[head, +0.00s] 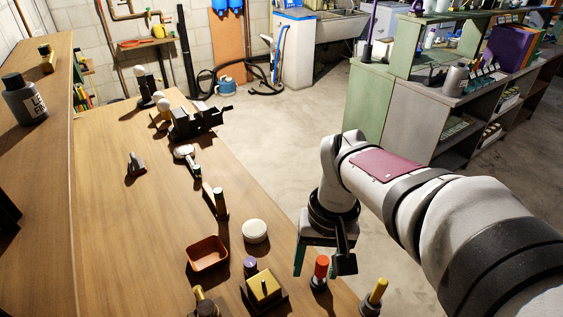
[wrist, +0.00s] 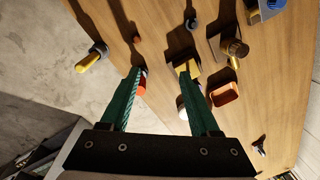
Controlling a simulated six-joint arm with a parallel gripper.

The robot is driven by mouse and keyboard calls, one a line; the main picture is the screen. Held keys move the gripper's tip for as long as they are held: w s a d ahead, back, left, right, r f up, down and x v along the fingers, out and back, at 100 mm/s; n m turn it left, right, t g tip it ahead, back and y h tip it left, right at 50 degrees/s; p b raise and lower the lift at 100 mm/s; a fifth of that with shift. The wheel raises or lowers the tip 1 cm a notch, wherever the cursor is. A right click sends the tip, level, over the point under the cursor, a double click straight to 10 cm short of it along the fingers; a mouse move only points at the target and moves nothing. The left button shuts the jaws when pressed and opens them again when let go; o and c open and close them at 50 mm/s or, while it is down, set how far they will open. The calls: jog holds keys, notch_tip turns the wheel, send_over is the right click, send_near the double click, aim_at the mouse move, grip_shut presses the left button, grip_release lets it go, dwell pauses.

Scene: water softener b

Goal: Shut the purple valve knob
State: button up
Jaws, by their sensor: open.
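The purple valve knob (head: 250,263) is a small purple-topped cylinder on the wooden bench, just behind a block with a yellow top (head: 263,285) in the head view. I cannot make the knob out in the wrist view, where the right finger covers that area. My gripper (head: 316,268) has two teal fingers, spread apart and empty. It is above the bench's right edge, to the right of the purple knob and near an orange-red-topped knob (head: 321,267). In the wrist view my gripper (wrist: 160,72) points toward the bench, and the orange-red knob (wrist: 140,86) shows beside the left finger.
An orange tray (head: 208,254) and a round white lid (head: 255,231) lie close to the purple knob. A yellow-handled piece (head: 376,293) stands at the right, and a brass fitting (head: 205,304) at the front. The bench's middle left (head: 130,240) is clear.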

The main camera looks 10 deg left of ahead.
jog(key=w+a+f+n, duration=0.3)
jog(key=w+a, duration=0.3)
jog(key=n, duration=0.4)
send_near(250, 262)
jog(key=shift+s+a+f+h, duration=0.1)
jog(key=shift+a+f+h, duration=0.15)
jog(key=shift+a+h, duration=0.2)
notch_tip(250, 262, down, 8)
jog(key=shift+f, duration=0.35)
jog(key=shift+c, duration=0.4)
jog(key=c, duration=0.7)
jog(key=shift+o, duration=0.2)
jog(key=m, duration=2.4)
jog(key=shift+m, duration=0.4)
jog(key=m, duration=1.1)
jog(key=o, duration=1)
